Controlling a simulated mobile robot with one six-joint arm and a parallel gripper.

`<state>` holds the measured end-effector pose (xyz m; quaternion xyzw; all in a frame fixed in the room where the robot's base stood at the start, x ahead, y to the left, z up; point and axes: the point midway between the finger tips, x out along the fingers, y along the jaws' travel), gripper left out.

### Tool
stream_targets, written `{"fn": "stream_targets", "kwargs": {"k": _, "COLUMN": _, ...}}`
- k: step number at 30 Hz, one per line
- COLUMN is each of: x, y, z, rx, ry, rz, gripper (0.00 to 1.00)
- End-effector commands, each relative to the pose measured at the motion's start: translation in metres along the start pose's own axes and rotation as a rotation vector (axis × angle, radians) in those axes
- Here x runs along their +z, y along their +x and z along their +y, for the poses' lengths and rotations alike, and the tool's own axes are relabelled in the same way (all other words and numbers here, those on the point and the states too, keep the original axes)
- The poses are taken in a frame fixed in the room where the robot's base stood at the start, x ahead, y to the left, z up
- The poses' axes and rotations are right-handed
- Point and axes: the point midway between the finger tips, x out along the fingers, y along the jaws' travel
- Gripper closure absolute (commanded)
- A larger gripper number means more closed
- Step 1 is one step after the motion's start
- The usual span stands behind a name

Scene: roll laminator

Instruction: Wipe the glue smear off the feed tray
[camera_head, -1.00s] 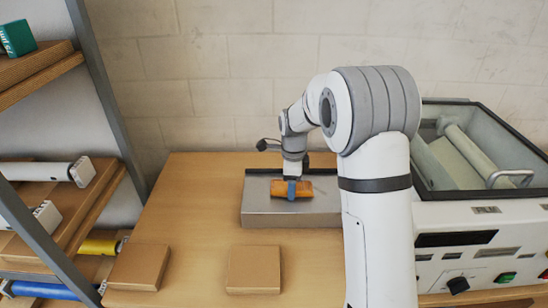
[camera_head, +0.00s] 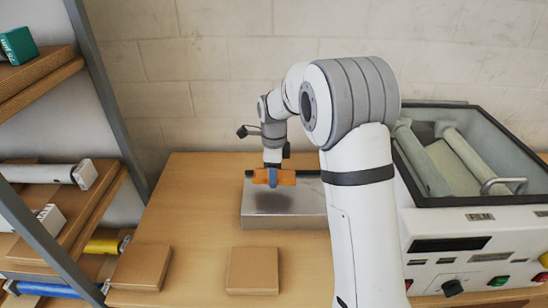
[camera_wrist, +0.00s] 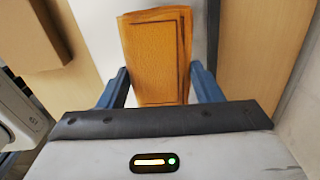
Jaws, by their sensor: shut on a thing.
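The feed tray (camera_head: 300,214) is a flat silver box on the table, left of the laminator, with a dark bar along its back edge. My gripper (camera_head: 272,180) is over its back left part, its blue fingers shut on an orange wiping pad (camera_head: 287,177). A dark shadow lies on the tray below the pad, so the pad seems raised off the surface. In the wrist view the pad (camera_wrist: 155,55) sits between the two fingers (camera_wrist: 160,88) with pale grey surface to either side. I cannot make out a glue smear in either view.
The laminator (camera_head: 470,215) stands at the right with its lid frame open. Two brown blocks (camera_head: 253,270) (camera_head: 141,267) lie at the table's front. A shelf rack (camera_head: 45,215) with rolls and boxes is at the left. The table left of the tray is clear.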

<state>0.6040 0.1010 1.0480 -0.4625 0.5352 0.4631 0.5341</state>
Motion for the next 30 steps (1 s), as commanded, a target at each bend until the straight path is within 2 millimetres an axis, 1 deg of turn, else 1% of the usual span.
{"fn": "stream_targets", "kwargs": {"k": 1, "x": -0.001, "y": -0.009, "z": -0.001, "rx": -0.001, "ry": 0.001, "rz": 0.0, "gripper": 0.62}}
{"fn": "stream_targets", "kwargs": {"k": 3, "x": -0.002, "y": -0.015, "z": -0.001, "rx": -0.001, "ry": 0.003, "rz": 0.0, "gripper": 0.62}}
{"fn": "stream_targets", "kwargs": {"k": 9, "x": -0.003, "y": -0.032, "z": -0.001, "rx": -0.001, "ry": 0.005, "rz": 0.0, "gripper": 0.62}}
{"fn": "stream_targets", "kwargs": {"k": 11, "x": -0.003, "y": -0.034, "z": -0.001, "rx": -0.001, "ry": 0.006, "rz": 0.0, "gripper": 0.62}}
{"fn": "stream_targets", "kwargs": {"k": 30, "x": -0.004, "y": -0.035, "z": -0.001, "rx": 0.0, "ry": 0.008, "rz": 0.0, "gripper": 0.62}}
